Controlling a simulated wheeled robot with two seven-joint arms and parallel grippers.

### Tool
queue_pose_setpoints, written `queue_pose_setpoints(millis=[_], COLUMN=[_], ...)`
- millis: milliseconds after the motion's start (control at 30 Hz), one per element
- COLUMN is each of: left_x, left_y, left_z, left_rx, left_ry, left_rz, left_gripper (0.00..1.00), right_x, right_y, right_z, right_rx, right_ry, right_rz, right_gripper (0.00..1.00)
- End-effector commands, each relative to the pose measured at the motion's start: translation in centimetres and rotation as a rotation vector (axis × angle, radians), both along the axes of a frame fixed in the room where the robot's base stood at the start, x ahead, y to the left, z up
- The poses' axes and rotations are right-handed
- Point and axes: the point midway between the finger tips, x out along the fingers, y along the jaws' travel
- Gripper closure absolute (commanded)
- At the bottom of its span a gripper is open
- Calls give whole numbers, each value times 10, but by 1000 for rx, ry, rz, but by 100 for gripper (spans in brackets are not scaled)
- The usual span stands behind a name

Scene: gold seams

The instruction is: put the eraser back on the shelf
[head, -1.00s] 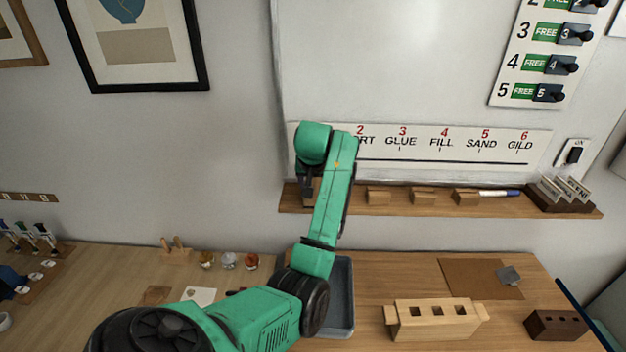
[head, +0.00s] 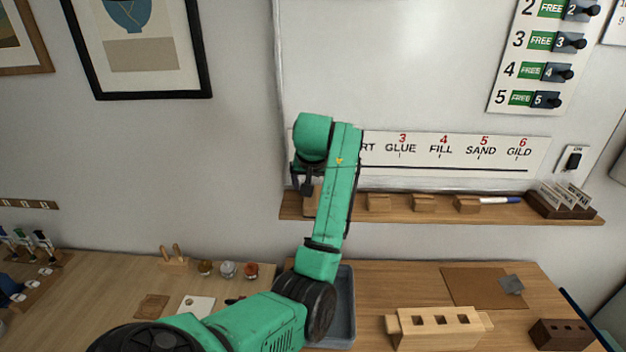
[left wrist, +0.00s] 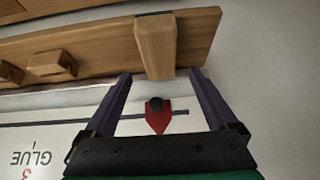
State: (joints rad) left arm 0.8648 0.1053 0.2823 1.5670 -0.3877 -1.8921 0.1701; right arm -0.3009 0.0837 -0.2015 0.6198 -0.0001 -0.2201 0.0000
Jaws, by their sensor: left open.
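A pale wooden block (head: 312,201), which I take to be the eraser, is at the left end of the wall shelf (head: 400,208). In the left wrist view the block (left wrist: 155,48) meets the shelf (left wrist: 105,42), with one end jutting past its edge. My left gripper (left wrist: 161,74) is open, its dark fingers on either side of that end, with gaps showing. In the head view the green arm partly hides the gripper (head: 306,186). My right gripper is not in view.
Several smaller wooden blocks (head: 424,203), a blue-capped marker (head: 498,200) and a card box (head: 562,203) occupy the shelf to the right. A red pointer with a black knob (left wrist: 157,110) sits on the board strip, close to my fingers. A grey tray (head: 345,310) lies below.

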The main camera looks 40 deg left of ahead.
Motion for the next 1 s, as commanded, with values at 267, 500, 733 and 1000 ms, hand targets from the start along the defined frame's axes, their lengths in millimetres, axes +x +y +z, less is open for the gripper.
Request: queue_pose_setpoints(millis=[267,500,733,1000], left_x=[-25,-32,-32,-32], left_y=[-26,-29,-29,-29], left_z=[62,71,71,70], left_rx=[-6,-1,0,0], left_ry=[-6,1,0,0], left_rz=[-3,0,0,0], left_gripper=[8,8,8,8], right_x=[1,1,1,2], right_y=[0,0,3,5], right_z=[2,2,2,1], right_rx=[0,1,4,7], right_ry=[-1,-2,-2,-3], right_rz=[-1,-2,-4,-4], right_gripper=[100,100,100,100])
